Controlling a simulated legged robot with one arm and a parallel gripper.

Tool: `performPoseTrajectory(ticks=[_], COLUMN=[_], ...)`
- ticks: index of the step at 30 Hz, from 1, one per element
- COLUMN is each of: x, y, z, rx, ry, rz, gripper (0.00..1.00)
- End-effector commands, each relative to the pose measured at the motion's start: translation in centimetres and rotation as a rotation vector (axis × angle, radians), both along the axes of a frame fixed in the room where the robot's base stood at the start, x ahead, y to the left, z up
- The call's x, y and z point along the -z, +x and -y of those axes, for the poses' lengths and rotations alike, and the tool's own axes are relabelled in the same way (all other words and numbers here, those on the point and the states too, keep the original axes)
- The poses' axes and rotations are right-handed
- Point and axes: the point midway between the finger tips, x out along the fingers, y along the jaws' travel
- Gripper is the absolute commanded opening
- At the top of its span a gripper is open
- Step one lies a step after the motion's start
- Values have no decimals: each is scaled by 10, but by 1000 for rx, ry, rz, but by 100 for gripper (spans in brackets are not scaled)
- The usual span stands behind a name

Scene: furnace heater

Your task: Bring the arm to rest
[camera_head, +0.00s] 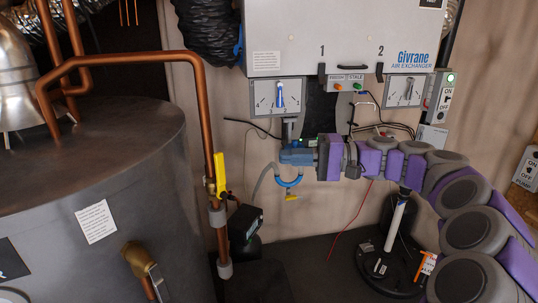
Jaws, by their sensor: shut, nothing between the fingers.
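My grey and purple arm rises from the lower right, curves over and reaches left across the wall. My gripper (309,156) is at its left end, below the air exchanger (345,38). It is shut and holds nothing.
A large grey tank (95,200) fills the left, with copper pipes (205,120) and a yellow valve handle (221,170). A round black base (390,268) stands on the floor under my arm. Cables hang on the wall behind. Open floor shows at bottom centre.

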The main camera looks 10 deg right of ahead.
Motion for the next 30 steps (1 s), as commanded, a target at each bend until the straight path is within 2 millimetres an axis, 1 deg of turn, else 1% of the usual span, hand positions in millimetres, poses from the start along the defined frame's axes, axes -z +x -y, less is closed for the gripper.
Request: performPoseTrajectory(ticks=[6,9,11,14,15,17,18,20,21,22,24,26,28,30], x=[2,2,4,12,18,29,40,56,69,78,103,124,150,176], y=[-4,-9,-14,-31,-42,-62,-77,-100,-116,-128,-155,-180,-207,-233], z=[20,22,14,-19,-38,-65,-83,-104,-117,-124,-139,-146,-146,-140], rx=[0,-10,-29,-84,-115,-161,-192,-228,-251,-266,-297,-318,-336,-346], ry=[-3,-9,-24,-88,-128,-201,-256,-342,-402,-448,-558,-655,-770,-884], rz=[-3,-8,-16,-46,-65,-89,-110,-134,-151,-160,-186,-206,-227,-245], gripper=[0,0,0,0,0,0,0,0,0,0,0,0,0,0])
